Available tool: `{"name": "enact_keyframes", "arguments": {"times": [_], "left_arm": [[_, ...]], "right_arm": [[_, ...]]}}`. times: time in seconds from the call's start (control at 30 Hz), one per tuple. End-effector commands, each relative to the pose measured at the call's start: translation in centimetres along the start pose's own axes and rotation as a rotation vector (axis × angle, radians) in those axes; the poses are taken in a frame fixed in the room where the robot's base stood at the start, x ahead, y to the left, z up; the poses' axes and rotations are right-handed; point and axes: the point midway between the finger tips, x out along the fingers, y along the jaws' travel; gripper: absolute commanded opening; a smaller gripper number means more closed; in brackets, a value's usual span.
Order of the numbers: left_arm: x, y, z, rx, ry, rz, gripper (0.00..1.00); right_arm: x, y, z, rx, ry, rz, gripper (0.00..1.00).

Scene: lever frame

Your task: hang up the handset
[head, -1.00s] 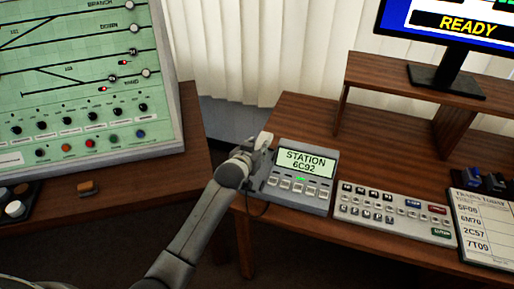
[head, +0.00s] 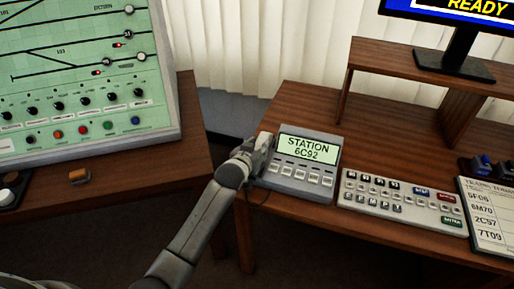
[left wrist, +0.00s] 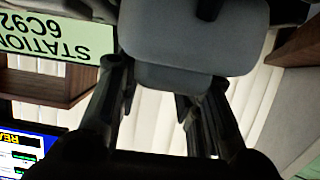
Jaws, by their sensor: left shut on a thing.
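The desk phone (head: 305,160) is a grey console on the right-hand wooden desk, with a lit screen reading STATION 6C92 and a row of buttons. Its screen also shows upside down in the left wrist view (left wrist: 55,38). My left gripper (head: 257,152) is at the phone's left side, over the cradle area. It is shut on the grey handset (left wrist: 190,35), which fills the top middle of the left wrist view between the dark fingers. In the head view the gripper hides most of the handset, so I cannot tell whether it sits fully in its cradle. My right gripper is not in view.
A grey keypad (head: 400,208) lies right of the phone, with a train list board (head: 490,220) beyond it. A monitor (head: 455,45) stands on a wooden riser (head: 400,75). A green track panel (head: 85,80) stands on the left desk. A gap separates the desks.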

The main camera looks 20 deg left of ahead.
Motion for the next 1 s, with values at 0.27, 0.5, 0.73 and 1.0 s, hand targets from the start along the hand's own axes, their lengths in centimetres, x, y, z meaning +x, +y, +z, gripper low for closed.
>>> {"name": "enact_keyframes", "arguments": {"times": [0.27, 0.5, 0.73, 1.0], "left_arm": [[-0.01, 0.02, -0.07, 0.000, 0.001, 0.000, 0.04], [0.03, 0.02, 0.17, -0.001, 0.001, 0.000, 0.04], [0.09, 0.02, 0.36, 0.000, 0.001, 0.000, 0.04], [0.08, 0.02, 0.36, 0.000, 0.001, 0.000, 0.45]], "right_arm": [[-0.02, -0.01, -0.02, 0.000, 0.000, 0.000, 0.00], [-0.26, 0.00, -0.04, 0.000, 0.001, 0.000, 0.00], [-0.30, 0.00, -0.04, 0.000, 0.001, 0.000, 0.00], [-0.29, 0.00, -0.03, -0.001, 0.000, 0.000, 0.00]]}}
